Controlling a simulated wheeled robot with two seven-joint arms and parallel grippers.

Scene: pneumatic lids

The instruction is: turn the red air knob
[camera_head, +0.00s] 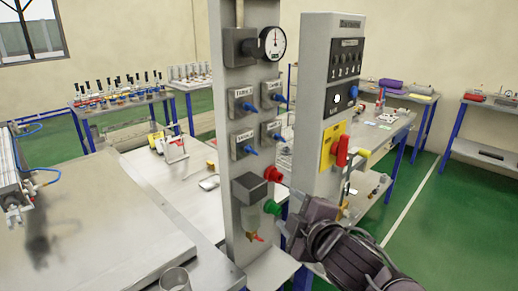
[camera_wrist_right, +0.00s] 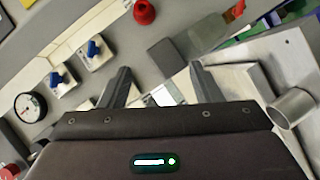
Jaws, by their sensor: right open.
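The red air knob (camera_head: 273,174) sticks out to the right from the low part of the grey valve panel (camera_head: 240,212), beside a grey block. In the right wrist view the red knob (camera_wrist_right: 145,12) shows at the top edge, beyond my fingertips and apart from them. My right gripper (camera_head: 286,212) is below and a little right of the knob, next to the green fitting (camera_head: 265,208). In the right wrist view my right gripper (camera_wrist_right: 162,75) has its fingers spread, with nothing between them. My left gripper is not in view.
A pressure gauge (camera_head: 272,43) and several blue valves are on the panel above. A control post (camera_head: 345,60) with a red switch handle (camera_head: 342,150) stands close on the right. A metal cup (camera_head: 175,279) stands at the front. Benches with parts stand behind; green floor is free on the right.

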